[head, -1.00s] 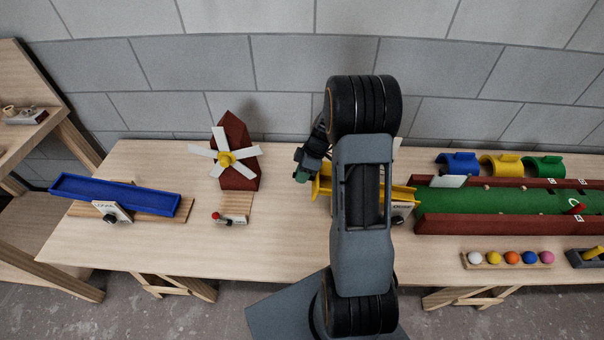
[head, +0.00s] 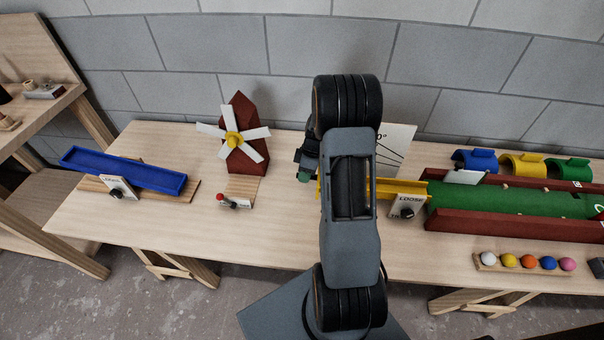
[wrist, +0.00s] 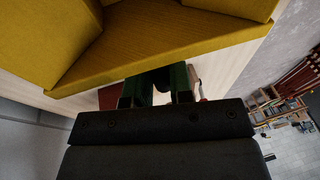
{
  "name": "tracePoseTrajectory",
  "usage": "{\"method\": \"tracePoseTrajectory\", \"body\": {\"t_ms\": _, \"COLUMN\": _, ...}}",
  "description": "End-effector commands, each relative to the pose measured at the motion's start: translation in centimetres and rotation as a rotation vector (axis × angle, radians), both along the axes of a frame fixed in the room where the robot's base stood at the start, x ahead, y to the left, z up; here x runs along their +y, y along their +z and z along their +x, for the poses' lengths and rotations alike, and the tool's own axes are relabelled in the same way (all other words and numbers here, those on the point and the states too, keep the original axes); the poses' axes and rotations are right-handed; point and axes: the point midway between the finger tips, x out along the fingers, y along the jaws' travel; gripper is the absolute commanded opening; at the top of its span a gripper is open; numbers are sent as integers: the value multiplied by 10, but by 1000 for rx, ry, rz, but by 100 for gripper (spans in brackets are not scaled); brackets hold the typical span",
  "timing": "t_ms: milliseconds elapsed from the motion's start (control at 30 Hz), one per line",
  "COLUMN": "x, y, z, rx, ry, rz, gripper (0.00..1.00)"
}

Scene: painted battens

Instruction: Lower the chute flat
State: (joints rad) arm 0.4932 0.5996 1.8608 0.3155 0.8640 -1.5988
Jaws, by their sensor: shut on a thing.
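The yellow chute (head: 390,188) is on the bench, and my arm covers its middle in the head view. It looks close to level there, but its exact tilt is hard to tell. Its right end meets the green lane. It fills the top of the wrist view (wrist: 150,45) close up. My gripper (head: 306,172) is at the chute's left end. Its green-tipped fingers (wrist: 163,80) are under the chute's edge in the wrist view, shut on the chute; the gripped part is mostly hidden. A white plate with a black knob (head: 407,206) reading "LOOSE" stands in front of the chute.
A white angle board (head: 398,143) stands behind the chute. The green lane (head: 490,200) with red walls (head: 510,226) is right. A red windmill (head: 240,150) and a blue trough (head: 125,168) are left. Several coloured balls (head: 528,261) sit in front. Bench between windmill and gripper is clear.

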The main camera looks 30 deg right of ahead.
Motion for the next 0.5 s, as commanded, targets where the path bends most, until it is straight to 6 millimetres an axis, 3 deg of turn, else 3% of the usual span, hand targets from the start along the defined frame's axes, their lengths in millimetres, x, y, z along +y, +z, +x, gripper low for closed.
{"method": "tracePoseTrajectory", "body": {"t_ms": 33, "x": 0, "y": 1, "z": 1, "rx": -3, "ry": -3, "rz": 0, "gripper": 0}}
{"method": "tracePoseTrajectory", "body": {"t_ms": 67, "x": 0, "y": 1, "z": 1, "rx": -3, "ry": -2, "rz": 0, "gripper": 24}}
{"method": "tracePoseTrajectory", "body": {"t_ms": 300, "x": 1, "y": 1, "z": 1, "rx": -2, "ry": 0, "rz": 0, "gripper": 46}}
{"method": "tracePoseTrajectory", "body": {"t_ms": 500, "x": 1, "y": 1, "z": 1, "rx": -2, "ry": 2, "rz": 0, "gripper": 46}}
